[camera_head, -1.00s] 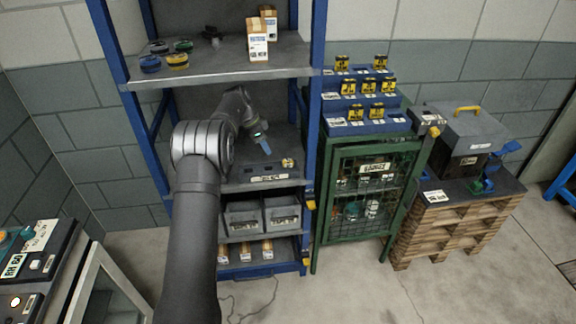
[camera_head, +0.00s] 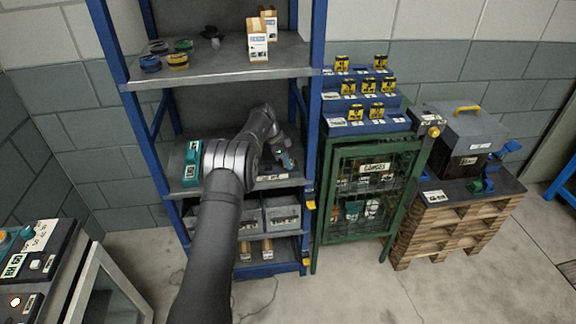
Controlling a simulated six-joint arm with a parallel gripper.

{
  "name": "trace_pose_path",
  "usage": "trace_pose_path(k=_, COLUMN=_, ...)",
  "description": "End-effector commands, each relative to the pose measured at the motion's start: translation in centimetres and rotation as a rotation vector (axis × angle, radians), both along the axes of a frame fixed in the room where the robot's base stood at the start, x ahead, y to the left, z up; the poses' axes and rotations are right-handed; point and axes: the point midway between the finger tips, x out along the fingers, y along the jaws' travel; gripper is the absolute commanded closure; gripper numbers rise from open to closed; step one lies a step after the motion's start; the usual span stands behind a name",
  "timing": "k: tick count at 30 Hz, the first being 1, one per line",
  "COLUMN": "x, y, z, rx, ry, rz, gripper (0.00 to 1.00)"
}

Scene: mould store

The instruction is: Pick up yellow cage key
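My gripper (camera_head: 287,162) is at the right end of the middle shelf of the blue rack, low over the dark key board (camera_head: 268,178). It is small and partly hidden by my own wrist, so I cannot tell whether its fingers are open or shut. The small yellow item seen earlier on the right of that board, likely the yellow cage key, cannot be made out now behind the gripper.
A teal case (camera_head: 192,164) stands on the middle shelf left of my arm. Blue rack uprights (camera_head: 314,120) flank the shelf, and the upper shelf edge (camera_head: 220,78) lies above. Grey bins (camera_head: 282,214) sit below. A pallet stack (camera_head: 450,225) stands at the right.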

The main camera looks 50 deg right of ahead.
Motion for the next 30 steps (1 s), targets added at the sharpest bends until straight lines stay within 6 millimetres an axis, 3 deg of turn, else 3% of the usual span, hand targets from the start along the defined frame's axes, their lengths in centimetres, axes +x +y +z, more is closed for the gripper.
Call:
trace_pose_path(k=2, x=0.0, y=0.0, z=0.0, rx=0.0, ry=0.0, rz=0.0, gripper=0.6)
trace_pose_path(k=8, x=0.0, y=0.0, z=0.0, rx=0.0, ry=0.0, rz=0.0, gripper=0.97)
trace_pose_path(k=9, x=0.0, y=0.0, z=0.0, rx=0.0, ry=0.0, rz=0.0, gripper=1.0)
trace_pose_path(k=22, x=0.2, y=0.2, z=0.7, rx=-0.001, ry=-0.001, rz=0.0, gripper=1.0)
trace_pose_path(k=30, x=0.3, y=0.3, z=4.5, rx=-0.003, ry=-0.002, rz=-0.002, gripper=1.0)
